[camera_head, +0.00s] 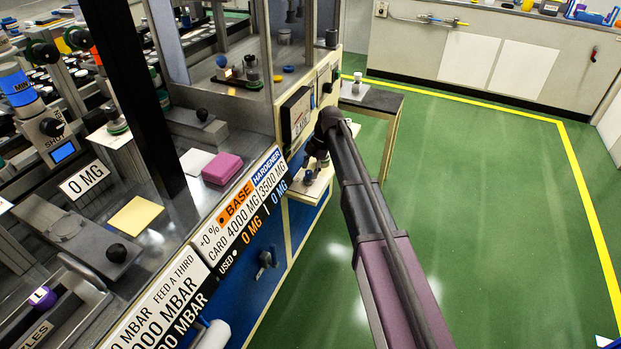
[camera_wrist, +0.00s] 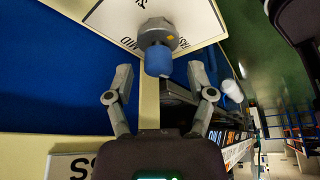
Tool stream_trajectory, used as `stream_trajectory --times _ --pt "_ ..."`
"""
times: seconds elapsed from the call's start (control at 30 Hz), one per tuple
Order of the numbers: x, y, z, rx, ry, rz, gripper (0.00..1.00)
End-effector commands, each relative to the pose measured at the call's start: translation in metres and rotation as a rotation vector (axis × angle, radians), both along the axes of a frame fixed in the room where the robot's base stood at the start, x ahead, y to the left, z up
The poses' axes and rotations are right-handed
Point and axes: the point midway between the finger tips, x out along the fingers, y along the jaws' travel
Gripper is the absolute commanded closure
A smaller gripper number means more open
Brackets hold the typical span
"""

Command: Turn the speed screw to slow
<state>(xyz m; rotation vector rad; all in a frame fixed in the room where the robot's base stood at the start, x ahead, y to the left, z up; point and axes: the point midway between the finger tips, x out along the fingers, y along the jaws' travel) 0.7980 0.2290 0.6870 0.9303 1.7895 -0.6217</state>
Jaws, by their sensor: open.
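A grey round knob (camera_wrist: 158,35) with a blue cylindrical end (camera_wrist: 158,61) and a small yellow mark stands on a white lettered plate (camera_wrist: 190,15) in the wrist view. It looks like the speed screw, but the plate's lettering is cut off and too small to read fully. My gripper (camera_wrist: 159,76) is open, with one finger on each side of the blue end and gaps showing between. I cannot tell its depth relative to the knob. In the head view my gripper (camera_head: 318,158) is at the small ledge (camera_head: 318,184) on the bench's right end, partly hiding the knob.
The bench front carries a label panel (camera_head: 240,225) and a black handle (camera_head: 265,262). A pink block (camera_head: 222,168) lies on the bench top. A small side table (camera_head: 378,100) stands behind my arm. The green floor (camera_head: 480,180) at right is clear.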

Motion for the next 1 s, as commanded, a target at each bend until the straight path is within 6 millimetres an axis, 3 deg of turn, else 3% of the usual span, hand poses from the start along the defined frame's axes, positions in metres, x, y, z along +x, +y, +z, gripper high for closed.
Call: stream_trajectory --times 0.2,0.63,0.67,0.8,0.9,0.97,1.0 --pt "-0.003 0.004 -0.012 0.000 0.000 0.001 0.30" --pt "-0.003 0.005 -0.013 0.000 0.000 0.001 0.30" --pt "-0.003 0.005 -0.013 0.000 0.000 0.001 0.33" --pt "-0.003 0.005 -0.013 0.000 0.000 0.001 0.74" --pt "-0.004 0.005 -0.014 -0.001 0.001 0.000 1.00" --pt "-0.004 0.005 -0.014 -0.001 0.001 0.000 1.00" --pt "-0.004 -0.006 -0.014 -0.001 0.001 -0.004 1.00"
